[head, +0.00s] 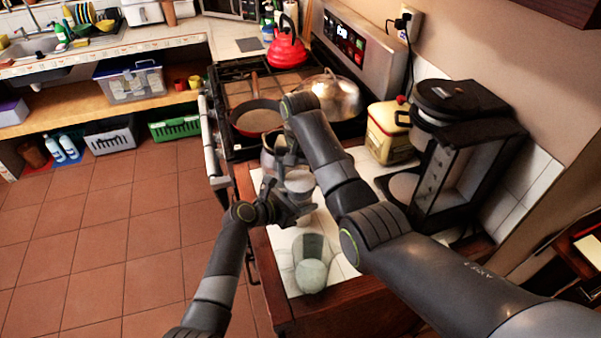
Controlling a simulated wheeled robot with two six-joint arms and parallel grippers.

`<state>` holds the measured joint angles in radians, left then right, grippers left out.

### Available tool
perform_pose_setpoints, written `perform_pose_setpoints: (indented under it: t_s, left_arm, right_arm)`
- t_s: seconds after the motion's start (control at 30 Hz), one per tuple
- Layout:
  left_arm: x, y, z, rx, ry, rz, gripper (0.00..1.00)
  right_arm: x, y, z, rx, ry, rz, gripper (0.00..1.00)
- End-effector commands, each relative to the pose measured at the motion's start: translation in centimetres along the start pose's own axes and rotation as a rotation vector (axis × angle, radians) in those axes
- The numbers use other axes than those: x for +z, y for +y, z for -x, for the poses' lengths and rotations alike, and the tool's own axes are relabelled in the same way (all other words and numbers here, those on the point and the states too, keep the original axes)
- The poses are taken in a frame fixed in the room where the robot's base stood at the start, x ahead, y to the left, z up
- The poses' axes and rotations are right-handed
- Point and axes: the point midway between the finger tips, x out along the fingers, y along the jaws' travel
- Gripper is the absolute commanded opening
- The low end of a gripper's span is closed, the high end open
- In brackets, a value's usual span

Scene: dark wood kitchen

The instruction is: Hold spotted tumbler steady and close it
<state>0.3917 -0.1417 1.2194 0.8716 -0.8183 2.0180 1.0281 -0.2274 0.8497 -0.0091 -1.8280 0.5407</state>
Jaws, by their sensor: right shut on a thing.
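A pale grey, round-topped thing (299,184), which may be the tumbler or its lid, stands between my two grippers over the white tiled counter. Spots cannot be made out at this size. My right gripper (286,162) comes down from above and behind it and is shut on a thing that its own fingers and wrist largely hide. My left gripper (290,209) reaches in low from the left beside the pale thing; its fingers overlap it, so I cannot tell whether they grip it. The lower part of the pale thing is hidden.
A greenish clear glass (312,272) is on the counter (340,262) in front. A black coffee machine (452,150) and yellow canister (389,132) stand right. Behind are the stove, a pan (256,118), a domed lid (333,96) and a red kettle (287,50).

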Motion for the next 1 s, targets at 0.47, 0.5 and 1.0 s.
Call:
perform_pose_setpoints:
  t_s: [0.47,0.5,1.0]
  left_arm:
    - [-0.09,0.02,0.02,0.000,0.002,0.000,0.00]
    - [-0.09,0.02,0.02,0.000,0.002,0.000,0.00]
    - [-0.10,0.02,0.02,0.000,0.002,0.000,0.00]
  right_arm:
    - [0.00,-0.01,-0.67,0.000,0.001,-0.025,0.48]
    - [0.00,0.00,-0.67,0.000,0.001,-0.054,0.48]
    - [0.11,0.29,-0.65,-0.001,0.003,-0.830,0.48]
